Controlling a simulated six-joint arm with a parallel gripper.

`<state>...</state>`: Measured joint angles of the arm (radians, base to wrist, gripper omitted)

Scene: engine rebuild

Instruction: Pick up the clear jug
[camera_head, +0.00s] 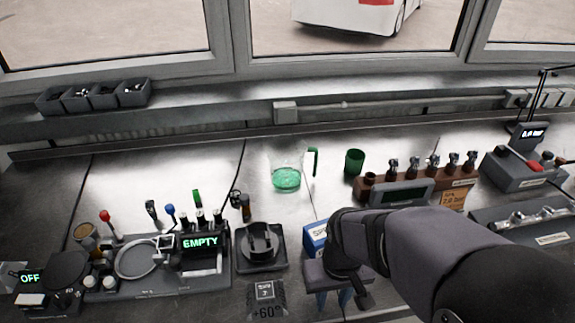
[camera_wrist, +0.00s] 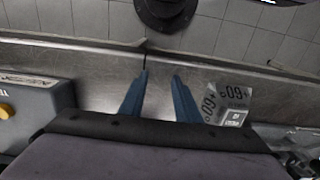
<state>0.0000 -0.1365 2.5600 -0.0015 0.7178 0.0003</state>
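The clear jug (camera_head: 287,177) stands upright on the metal bench in the head view, with green liquid in it and a green handle on its right side. My gripper (camera_head: 331,304) is low in the head view, nearer the bench's front edge than the jug and to its right. In the wrist view its two blue fingers (camera_wrist: 161,73) are apart with nothing between them. The jug is not in the wrist view.
A green cup (camera_head: 354,161) stands right of the jug, near a brown rack (camera_head: 417,183) of several parts. A dark round fixture (camera_head: 261,242) stands in front of the jug, with a +60° block (camera_head: 266,298) before it.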

